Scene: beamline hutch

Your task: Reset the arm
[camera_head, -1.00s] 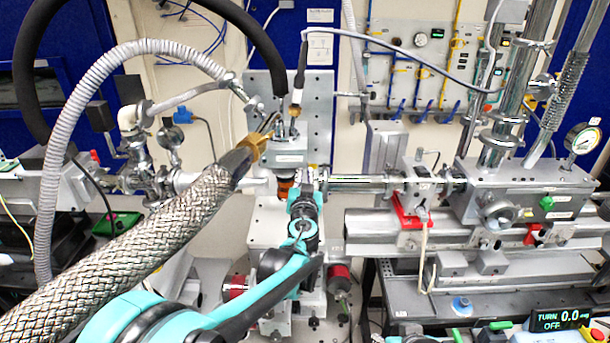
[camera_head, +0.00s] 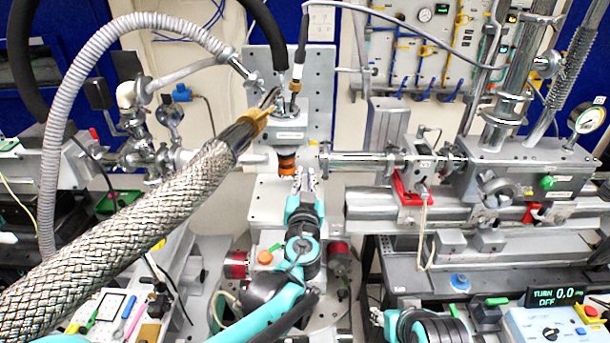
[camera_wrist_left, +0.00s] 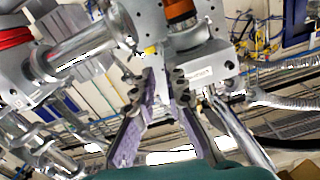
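My left arm (camera_head: 301,250) is teal and black and reaches up through the lower middle of the head view. Its gripper (camera_head: 305,177) is just below and right of the amber-ringed port (camera_head: 287,162) under a grey vacuum chamber (camera_head: 289,135). In the left wrist view the gripper (camera_wrist_left: 165,75) has two fingers with a narrow gap and nothing held between them. The amber ring (camera_wrist_left: 181,10) shows beyond the fingertips, apart from them.
A thick braided hose (camera_head: 130,235) crosses the left foreground. A beam pipe (camera_head: 360,160) runs right to a grey chamber (camera_head: 520,170) on a rail. A control box with a display (camera_head: 556,297) stands lower right. A tool tray (camera_head: 115,305) lies lower left.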

